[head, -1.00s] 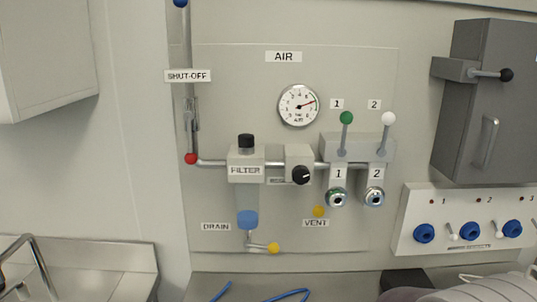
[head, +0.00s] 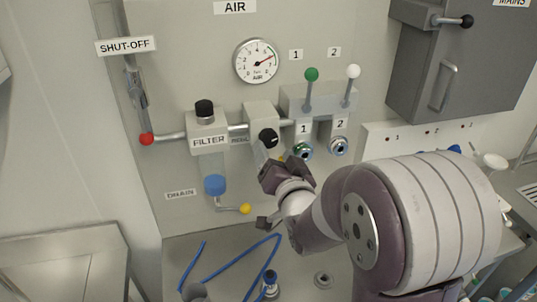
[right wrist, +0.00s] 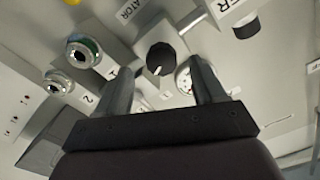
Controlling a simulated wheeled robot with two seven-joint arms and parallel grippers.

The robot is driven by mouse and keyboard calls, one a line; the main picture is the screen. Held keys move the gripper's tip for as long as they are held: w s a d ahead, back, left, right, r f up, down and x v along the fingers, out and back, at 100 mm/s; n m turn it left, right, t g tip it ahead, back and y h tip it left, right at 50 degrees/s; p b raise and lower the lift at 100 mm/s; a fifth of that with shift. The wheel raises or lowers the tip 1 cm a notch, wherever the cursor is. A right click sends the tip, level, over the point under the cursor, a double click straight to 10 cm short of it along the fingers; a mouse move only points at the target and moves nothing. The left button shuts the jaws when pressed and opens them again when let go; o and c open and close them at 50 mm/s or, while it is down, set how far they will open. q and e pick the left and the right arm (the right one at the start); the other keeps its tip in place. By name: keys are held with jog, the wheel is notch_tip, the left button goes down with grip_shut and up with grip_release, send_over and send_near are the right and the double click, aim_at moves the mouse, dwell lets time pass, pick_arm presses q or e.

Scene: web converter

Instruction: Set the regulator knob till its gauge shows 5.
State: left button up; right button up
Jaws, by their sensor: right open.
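The black regulator knob (head: 268,138) sits on a grey block of the panel, with a white pointer mark. The round white gauge (head: 256,61) is above it. My right gripper (head: 273,174) is open just below the knob in the head view. In the right wrist view, its two fingers (right wrist: 160,78) stand apart, with the knob (right wrist: 160,58) beyond and between their tips, apparently not gripped. My left gripper is not in view.
The filter (head: 208,141) is left of the knob. Two outlets (head: 302,151) and a green-knobbed lever (head: 311,75) and a white-knobbed lever (head: 353,72) are at right. A yellow drain handle (head: 245,209) is lower left. A blue hose (head: 235,267) lies on the counter below.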

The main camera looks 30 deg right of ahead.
aim_at(271, 141)
jog(key=x, duration=0.2)
jog(key=r+p+x, duration=0.1)
jog(key=x, duration=0.1)
jog(key=shift+w+d, duration=0.2)
jog(key=shift+d, duration=0.05)
jog(key=shift+w+d+f+p, duration=0.1)
jog(key=shift+w+p, duration=0.2)
jog(key=shift+w, duration=0.2)
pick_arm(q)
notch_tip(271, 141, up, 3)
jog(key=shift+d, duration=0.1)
